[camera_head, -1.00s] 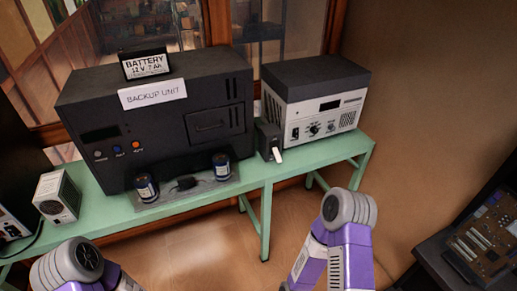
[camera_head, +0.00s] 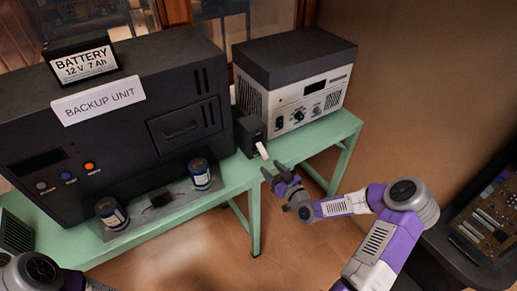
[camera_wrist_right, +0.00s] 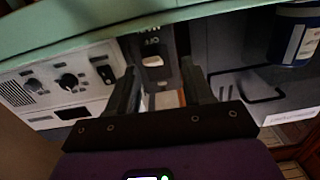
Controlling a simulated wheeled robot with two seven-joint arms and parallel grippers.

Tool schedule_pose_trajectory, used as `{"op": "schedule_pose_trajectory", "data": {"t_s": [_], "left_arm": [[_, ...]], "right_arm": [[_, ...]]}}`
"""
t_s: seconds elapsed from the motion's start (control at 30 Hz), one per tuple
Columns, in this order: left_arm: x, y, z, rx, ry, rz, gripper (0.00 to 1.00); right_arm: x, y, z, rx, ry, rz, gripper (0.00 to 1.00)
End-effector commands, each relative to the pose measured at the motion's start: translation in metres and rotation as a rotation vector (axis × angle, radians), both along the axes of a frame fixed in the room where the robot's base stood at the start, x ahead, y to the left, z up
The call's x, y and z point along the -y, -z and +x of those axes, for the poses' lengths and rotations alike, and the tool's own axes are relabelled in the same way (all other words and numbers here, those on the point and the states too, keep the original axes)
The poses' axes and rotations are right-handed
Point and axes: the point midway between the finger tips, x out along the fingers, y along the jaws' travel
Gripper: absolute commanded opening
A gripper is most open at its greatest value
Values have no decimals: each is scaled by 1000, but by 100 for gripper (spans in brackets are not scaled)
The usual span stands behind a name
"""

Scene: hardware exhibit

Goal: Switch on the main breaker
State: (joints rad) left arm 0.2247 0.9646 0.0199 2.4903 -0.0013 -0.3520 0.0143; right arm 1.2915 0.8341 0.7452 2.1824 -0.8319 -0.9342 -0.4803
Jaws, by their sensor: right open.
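The main breaker (camera_head: 250,134) is a small black box on the green bench, between the backup unit and the grey power supply. Its white-tipped lever (camera_head: 262,150) sticks out from the front, slanting down. My right gripper (camera_head: 276,174) is open and empty, just in front of and slightly below the lever; I cannot tell if it touches. In the right wrist view, which looks upside down, the breaker (camera_wrist_right: 168,46) lies beyond the two spread fingers of the right gripper (camera_wrist_right: 160,72). My left arm shows only at the bottom left; its gripper is out of view.
The black backup unit (camera_head: 129,107) stands left of the breaker, with a battery (camera_head: 82,61) on top. Two blue cylinders (camera_head: 201,175) (camera_head: 110,213) stand on a tray before it. The power supply (camera_head: 303,100) is close on the right. Open floor lies before the bench (camera_head: 238,184).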

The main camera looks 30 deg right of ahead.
Motion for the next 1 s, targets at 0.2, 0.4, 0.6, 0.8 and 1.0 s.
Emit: {"op": "schedule_pose_trajectory", "data": {"t_s": [0.2,0.4,0.6,0.8,1.0], "left_arm": [[0,4,0,-1,0,0,43],[0,11,0,-1,0,0,43],[0,15,0,0,0,0,43],[0,16,0,0,0,0,43],[0,15,0,0,0,0,43]], "right_arm": [[11,-10,13,46,18,-33,51],[8,-9,46,44,17,-31,51],[6,-8,69,40,18,-30,51],[6,-9,75,39,18,-30,51],[6,-9,74,39,18,-30,45]]}}
